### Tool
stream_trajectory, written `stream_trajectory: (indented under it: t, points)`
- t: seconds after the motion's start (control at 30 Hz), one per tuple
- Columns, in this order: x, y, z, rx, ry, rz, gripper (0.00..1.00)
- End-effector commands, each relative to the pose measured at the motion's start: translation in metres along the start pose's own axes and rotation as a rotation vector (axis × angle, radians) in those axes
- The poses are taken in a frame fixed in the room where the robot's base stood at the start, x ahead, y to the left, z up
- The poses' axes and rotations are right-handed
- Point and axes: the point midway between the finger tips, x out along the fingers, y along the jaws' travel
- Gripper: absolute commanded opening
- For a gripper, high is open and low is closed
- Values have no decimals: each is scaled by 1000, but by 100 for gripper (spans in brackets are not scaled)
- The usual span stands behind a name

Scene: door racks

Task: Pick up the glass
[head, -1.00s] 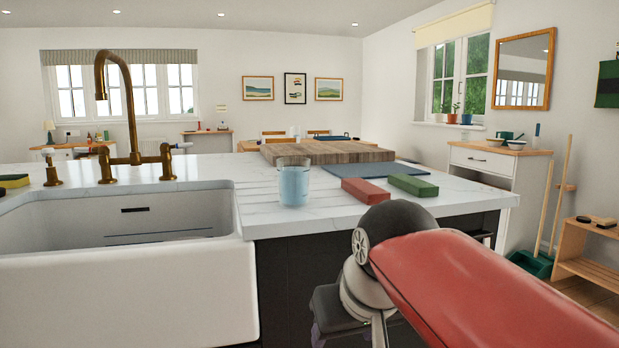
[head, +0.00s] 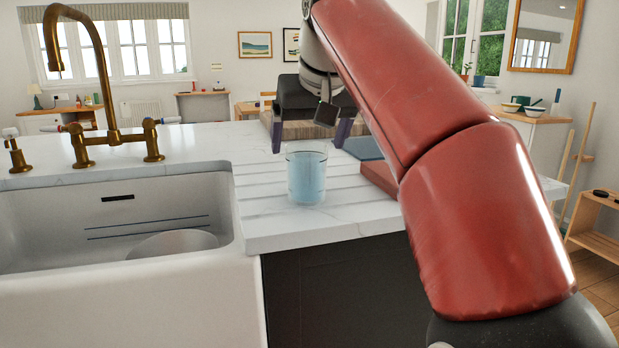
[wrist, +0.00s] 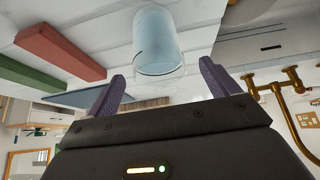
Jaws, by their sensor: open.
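The glass (head: 306,180) is a clear upright tumbler with a light blue lower part. It stands on the white counter's grooved drainer beside the sink. In the wrist view the glass (wrist: 158,45) is at the top middle, just beyond the fingertips and between their lines. My gripper (head: 311,144) is on the far side of the glass, above the counter, with its two purple fingers spread to either side of the glass's rim. In the wrist view my gripper (wrist: 163,80) is open with nothing between the fingers.
The white sink (head: 120,215) is left of the glass, with a brass tap (head: 100,100) behind it. A red block (head: 380,179) lies to the right, partly hidden by my arm.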

Motion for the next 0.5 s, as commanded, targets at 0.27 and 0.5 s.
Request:
stream_trajectory:
  t: [0.27,0.5]
  points:
    - [33,2,4,-1,-1,0,87]
    - [56,2,3,-1,3,-1,87]
